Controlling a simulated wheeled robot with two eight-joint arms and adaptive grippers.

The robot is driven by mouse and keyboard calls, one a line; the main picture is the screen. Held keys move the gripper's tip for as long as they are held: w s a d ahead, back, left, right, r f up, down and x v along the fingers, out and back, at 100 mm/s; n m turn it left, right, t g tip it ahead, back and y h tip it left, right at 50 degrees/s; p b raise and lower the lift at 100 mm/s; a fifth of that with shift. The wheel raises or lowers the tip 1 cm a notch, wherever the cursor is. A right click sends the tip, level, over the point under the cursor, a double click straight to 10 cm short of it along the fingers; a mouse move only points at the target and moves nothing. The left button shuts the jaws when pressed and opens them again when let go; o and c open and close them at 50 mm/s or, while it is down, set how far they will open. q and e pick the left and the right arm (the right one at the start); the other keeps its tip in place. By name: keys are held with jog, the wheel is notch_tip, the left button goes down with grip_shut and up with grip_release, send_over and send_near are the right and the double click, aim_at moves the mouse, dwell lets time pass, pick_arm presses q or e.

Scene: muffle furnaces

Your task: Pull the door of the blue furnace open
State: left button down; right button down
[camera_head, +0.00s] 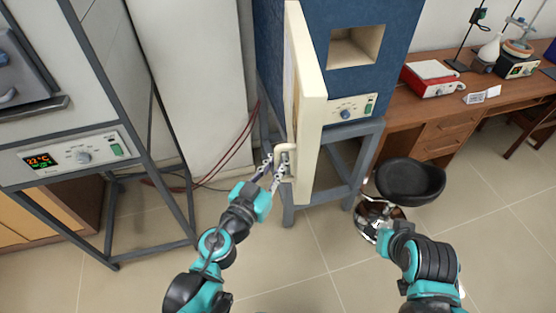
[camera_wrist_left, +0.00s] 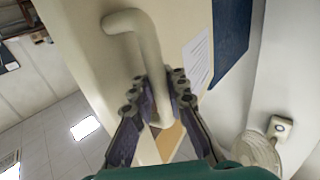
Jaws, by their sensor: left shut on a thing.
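The blue furnace (camera_head: 342,14) stands on a grey frame. Its cream door (camera_head: 309,106) is swung open toward me, seen nearly edge-on. The furnace's square chamber opening (camera_head: 356,46) shows beside the door. My left gripper (camera_head: 275,165) is shut on the door handle (camera_head: 285,147), low on the door. In the left wrist view the curved cream handle (camera_wrist_left: 131,20) passes down between the two fingers (camera_wrist_left: 157,92). My right gripper (camera_head: 375,211) is low at the right, away from the furnace, in front of a stool; its fingers are hard to make out.
A black round stool (camera_head: 410,181) stands right of the furnace stand (camera_head: 349,153). A wooden desk (camera_head: 452,105) with lab devices is behind it. Another furnace with a lit display (camera_head: 42,160) is on a stand at the left. Tiled floor is free in front.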

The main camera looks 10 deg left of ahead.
pick_arm(q)
jog(key=c, duration=1.5)
grip_release()
jog(key=shift+s, duration=0.35)
pick_arm(e)
jog(key=shift+s, duration=0.2)
pick_arm(q)
jog(key=shift+w, duration=0.2)
pick_arm(e)
jog(key=shift+w, duration=0.1)
pick_arm(q)
jog(key=shift+r, duration=0.15)
